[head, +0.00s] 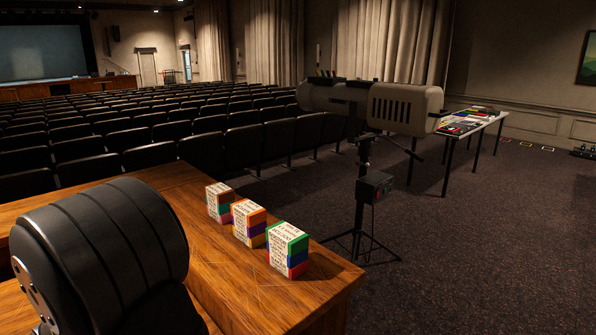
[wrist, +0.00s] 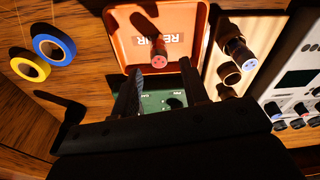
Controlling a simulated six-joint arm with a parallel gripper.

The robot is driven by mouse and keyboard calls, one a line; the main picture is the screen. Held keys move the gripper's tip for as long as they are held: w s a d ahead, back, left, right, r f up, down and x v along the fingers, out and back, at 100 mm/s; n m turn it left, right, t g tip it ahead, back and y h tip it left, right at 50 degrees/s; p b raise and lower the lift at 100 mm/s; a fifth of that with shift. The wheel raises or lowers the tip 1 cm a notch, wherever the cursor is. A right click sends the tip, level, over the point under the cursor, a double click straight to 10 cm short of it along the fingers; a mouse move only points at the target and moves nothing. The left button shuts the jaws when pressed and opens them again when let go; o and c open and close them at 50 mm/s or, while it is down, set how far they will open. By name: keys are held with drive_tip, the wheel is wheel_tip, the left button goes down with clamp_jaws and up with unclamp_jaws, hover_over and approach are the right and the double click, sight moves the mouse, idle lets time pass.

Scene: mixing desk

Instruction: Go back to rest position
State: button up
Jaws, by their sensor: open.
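My gripper (wrist: 161,68) shows in the wrist view with two dark fingers apart and nothing held between them. Its fingers point toward an orange tray (wrist: 192,22) with an upside-down label, partly readable as "REPAIR". A connector with a pinkish-red face (wrist: 158,60) lies in the tray and appears between the fingertips, seemingly beyond them. I cannot tell the exact distance. My gripper is not visible in the head view, where a large black part of my arm fills the lower left.
A lighter tray (wrist: 210,72) with connectors lies right of the orange one, beside a panel with knobs (wrist: 300,108). Blue tape (wrist: 54,47) and yellow tape (wrist: 30,68) lie left. Three coloured box stacks (head: 288,250) stand on the wooden desk (head: 235,290), near a lamp stand (head: 360,190).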

wheel_tip(320, 180, down, 3)
drive_tip(key=shift+f, duration=0.1)
wheel_tip(320, 180, up, 11)
drive_tip(key=d, duration=0.1)
drive_tip(key=f, duration=0.7)
drive_tip(key=a+f, duration=0.1)
drive_tip(key=f, duration=0.3)
drive_tip(key=shift+f, duration=0.15)
drive_tip(key=shift+a+r, duration=0.1)
drive_tip(key=shift+r, duration=0.25)
wheel_tip(320, 180, up, 3)
drive_tip(key=shift+r, duration=0.2)
drive_tip(key=w+d+r, duration=0.6)
drive_tip(key=d+r, duration=0.1)
drive_tip(key=d, duration=0.3)
drive_tip(key=w+a+r, duration=0.3)
drive_tip(key=w+a, duration=0.9)
drive_tip(key=a, duration=0.4)
drive_tip(key=s+a+f, duration=0.2)
drive_tip(key=a+f, duration=0.2)
drive_tip(key=a, duration=0.3)
drive_tip(key=shift+s+f, duration=0.15)
drive_tip(key=shift+s, duration=0.25)
